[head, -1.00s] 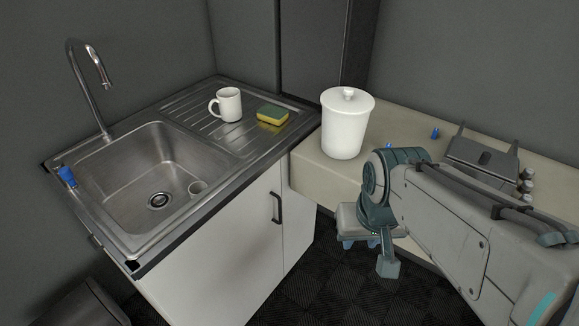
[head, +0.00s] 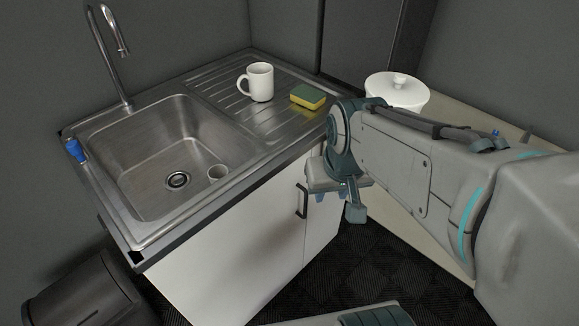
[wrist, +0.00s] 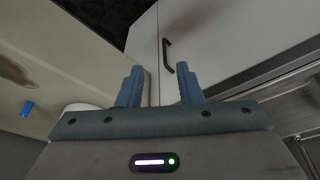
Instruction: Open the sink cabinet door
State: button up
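The white sink cabinet door (head: 255,245) stands below the steel sink and looks closed. Its dark bar handle (head: 301,200) is upright near the door's right edge. In the wrist view the handle (wrist: 167,56) lies ahead of my gripper (wrist: 157,82), between the lines of its two blue fingers and apart from them. The fingers are spread with nothing between them, so my gripper is open. In the head view my wrist (head: 338,175) is just right of the handle, and the fingertips are mostly hidden.
A white mug (head: 260,82) and a sponge (head: 308,96) sit on the drainboard. A dark bin (head: 85,290) is at lower left.

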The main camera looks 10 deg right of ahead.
jog(key=t+b, duration=0.1)
jog(key=b, duration=1)
send_near(306, 198)
jog(key=shift+n, duration=0.3)
jog(key=b+x, duration=0.3)
jog(key=x, duration=0.9)
grip_shut()
